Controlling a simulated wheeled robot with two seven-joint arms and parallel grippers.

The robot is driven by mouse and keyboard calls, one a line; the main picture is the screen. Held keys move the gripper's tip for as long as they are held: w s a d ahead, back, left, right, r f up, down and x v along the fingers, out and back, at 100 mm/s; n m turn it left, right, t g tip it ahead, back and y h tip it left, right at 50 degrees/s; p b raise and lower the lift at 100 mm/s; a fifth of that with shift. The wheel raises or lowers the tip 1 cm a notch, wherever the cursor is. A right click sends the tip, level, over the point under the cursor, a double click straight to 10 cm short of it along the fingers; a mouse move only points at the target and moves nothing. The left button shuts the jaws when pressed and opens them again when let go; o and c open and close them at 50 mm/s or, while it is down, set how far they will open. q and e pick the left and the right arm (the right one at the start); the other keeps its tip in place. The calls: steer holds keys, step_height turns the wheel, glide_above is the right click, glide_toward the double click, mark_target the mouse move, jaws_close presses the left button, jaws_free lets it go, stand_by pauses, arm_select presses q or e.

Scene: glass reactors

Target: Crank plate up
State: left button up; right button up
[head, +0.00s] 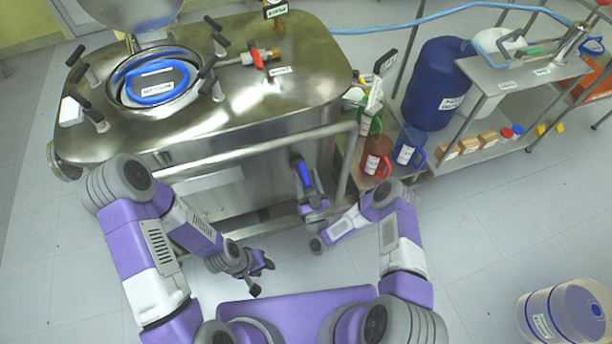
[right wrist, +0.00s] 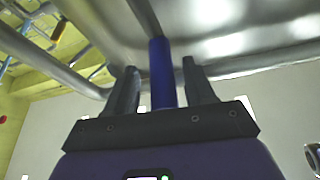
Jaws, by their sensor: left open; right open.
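The crank's blue handle (head: 304,175) hangs on a dark arm at the front right of the steel reactor (head: 240,90). My right gripper (head: 308,192) is open just below the handle. In the right wrist view the blue handle (right wrist: 162,72) stands upright between the two open fingers (right wrist: 161,85), with gaps visible on both sides. My left gripper (head: 260,277) is open and empty, low in front of the reactor. I cannot make out which part is the plate that the crank moves.
A steel rail (head: 270,143) runs along the reactor's front, above the crank. To the right stand red and blue jugs (head: 376,158), a blue drum (head: 437,85) and a steel shelf cart (head: 520,72). A tub (head: 565,312) stands at lower right. The floor between is clear.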

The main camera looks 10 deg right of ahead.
steer(key=p+v, duration=0.1)
steer(key=v, duration=0.5)
steer(key=shift+s, duration=0.2)
